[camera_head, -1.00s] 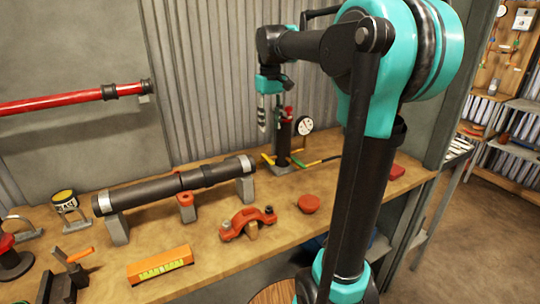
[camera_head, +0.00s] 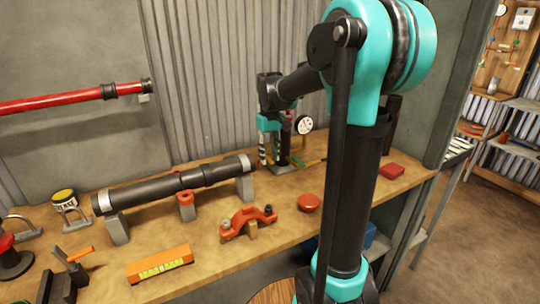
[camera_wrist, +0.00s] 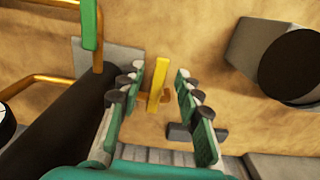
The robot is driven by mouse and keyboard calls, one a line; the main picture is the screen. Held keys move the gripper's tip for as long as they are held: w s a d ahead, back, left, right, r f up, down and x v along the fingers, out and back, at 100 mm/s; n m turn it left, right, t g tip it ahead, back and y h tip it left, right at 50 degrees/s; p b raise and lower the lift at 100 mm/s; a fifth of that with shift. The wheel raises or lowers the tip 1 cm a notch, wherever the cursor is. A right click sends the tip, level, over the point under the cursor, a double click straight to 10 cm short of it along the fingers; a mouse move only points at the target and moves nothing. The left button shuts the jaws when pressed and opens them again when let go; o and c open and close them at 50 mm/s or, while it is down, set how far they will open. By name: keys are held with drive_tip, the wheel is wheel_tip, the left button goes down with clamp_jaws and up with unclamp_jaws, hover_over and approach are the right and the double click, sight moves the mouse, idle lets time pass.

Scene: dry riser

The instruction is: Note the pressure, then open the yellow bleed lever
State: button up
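The yellow bleed lever (camera_wrist: 158,84) lies between my two fingers in the wrist view, with gaps on both sides. My gripper (camera_wrist: 163,85) is open around it and holds nothing. In the head view my gripper (camera_head: 269,160) is low at the riser and hides the yellow lever. The black riser body (camera_wrist: 62,125) stands just left of my fingers in the wrist view. The white pressure gauge (camera_head: 304,124) faces the head camera, but its reading is too small to tell. Its edge also shows in the wrist view (camera_wrist: 5,124).
A green lever (camera_wrist: 89,22) and brass pipes (camera_wrist: 40,82) are near the riser. A dark pipe (camera_head: 180,183) on grey supports lies to the left. An orange clamp (camera_head: 247,220), a red cap (camera_head: 308,203) and a level (camera_head: 160,265) lie in front.

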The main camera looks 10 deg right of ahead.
clamp_jaws()
idle(0.3)
drive_tip(key=shift+w+d+n, duration=0.2)
drive_tip(key=shift+d+n, duration=0.15)
drive_tip(key=shift+n, duration=0.45)
drive_tip(key=shift+w+d+n, duration=0.15)
drive_tip(key=shift+d+n, duration=0.2)
drive_tip(key=shift+n, duration=0.45)
unclamp_jaws()
drive_tip(key=shift+r, duration=0.1)
wheel_tip(320, 180, up, 12)
